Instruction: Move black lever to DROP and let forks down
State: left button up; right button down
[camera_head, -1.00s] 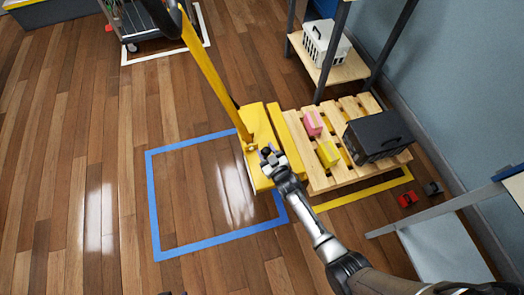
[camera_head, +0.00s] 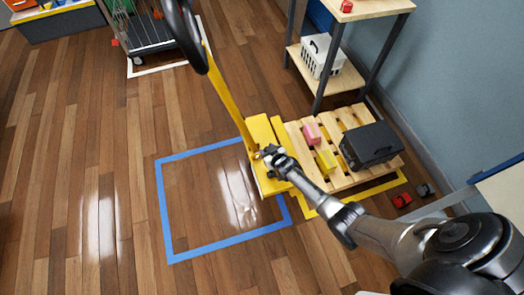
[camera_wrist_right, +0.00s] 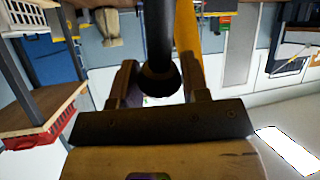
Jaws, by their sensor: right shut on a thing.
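The yellow pallet jack (camera_head: 262,132) stands at the left end of the wooden pallet (camera_head: 352,117), its yellow mast (camera_head: 226,100) leaning up to a black handle loop (camera_head: 185,35). My right gripper (camera_head: 268,153) is at the foot of the mast. In the right wrist view, my right gripper (camera_wrist_right: 160,90) is shut on the black lever (camera_wrist_right: 159,40), whose rounded end lies between the fingers, with the yellow mast (camera_wrist_right: 187,45) just behind to the right. Lever markings are not readable, and the forks are mostly hidden under the pallet. My left gripper is not in view.
On the pallet are a pink box (camera_head: 311,133), a yellow box (camera_head: 327,161) and a black case (camera_head: 371,145). A shelf (camera_head: 345,78) with a white crate (camera_head: 318,55) stands behind. Open floor inside the blue taped square (camera_head: 163,200) lies left of the jack.

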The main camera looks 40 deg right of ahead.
jog(key=shift+s+f, duration=0.1)
jog(key=shift+f, duration=0.05)
jog(key=c, duration=1)
grip_release()
jog(key=o, duration=0.4)
jog(key=shift+w, duration=0.2)
jog(key=shift+c, duration=0.2)
jog(key=shift+s, duration=0.1)
jog(key=shift+s+r, duration=0.15)
jog(key=shift+r, duration=0.1)
jog(key=p+v, duration=0.7)
jog(key=v, duration=0.6)
jog(key=shift+s, duration=0.2)
